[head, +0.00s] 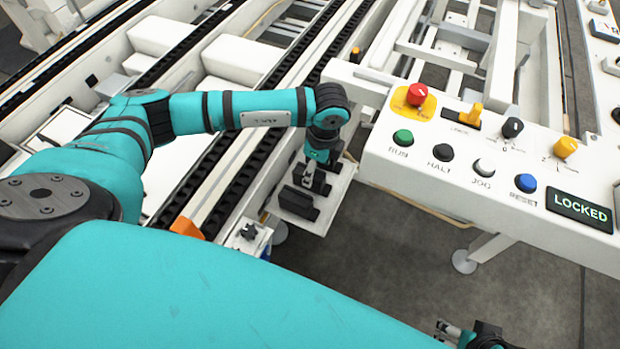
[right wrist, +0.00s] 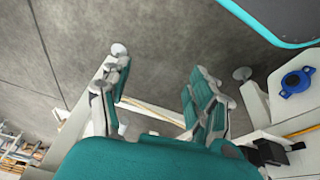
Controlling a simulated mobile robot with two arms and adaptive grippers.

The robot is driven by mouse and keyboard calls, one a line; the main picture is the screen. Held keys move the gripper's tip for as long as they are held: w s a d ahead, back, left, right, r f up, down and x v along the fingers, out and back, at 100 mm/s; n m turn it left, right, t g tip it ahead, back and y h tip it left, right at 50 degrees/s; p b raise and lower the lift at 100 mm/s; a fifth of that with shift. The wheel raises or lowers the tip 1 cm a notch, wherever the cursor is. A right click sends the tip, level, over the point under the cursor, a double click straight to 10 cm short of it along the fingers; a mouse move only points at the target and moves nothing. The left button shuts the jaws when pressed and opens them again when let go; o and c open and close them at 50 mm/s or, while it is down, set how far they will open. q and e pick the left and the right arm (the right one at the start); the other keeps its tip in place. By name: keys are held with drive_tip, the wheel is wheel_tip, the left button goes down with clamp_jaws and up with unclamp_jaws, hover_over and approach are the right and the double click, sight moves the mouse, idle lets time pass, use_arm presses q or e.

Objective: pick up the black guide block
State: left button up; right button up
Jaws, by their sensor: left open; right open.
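A black guide block (head: 298,203) sits on a small white shelf (head: 322,219) beside the conveyor, in the head view. My left gripper (head: 311,184) points down over the shelf, right at the block's far side. It is open, and its fingers overlap dark shapes there, so I cannot tell whether they touch the block. My right gripper (head: 468,333) is at the bottom edge of the head view, away from the shelf. In the right wrist view its open fingers (right wrist: 158,98) have only floor and white frame parts behind them.
A white control panel (head: 480,185) with coloured buttons and a LOCKED display (head: 579,211) stands right of the shelf. Conveyor rails with black chains (head: 222,200) run along its left. An orange part (head: 187,227) lies near the rails. Grey floor (head: 400,270) is open below the panel.

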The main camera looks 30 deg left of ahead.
use_arm(q)
drive_tip(key=f, duration=0.3)
drive_tip(key=f+b, duration=0.1)
drive_tip(key=shift+a+f, duration=0.25)
drive_tip(key=shift+r, duration=0.1)
clamp_jaws()
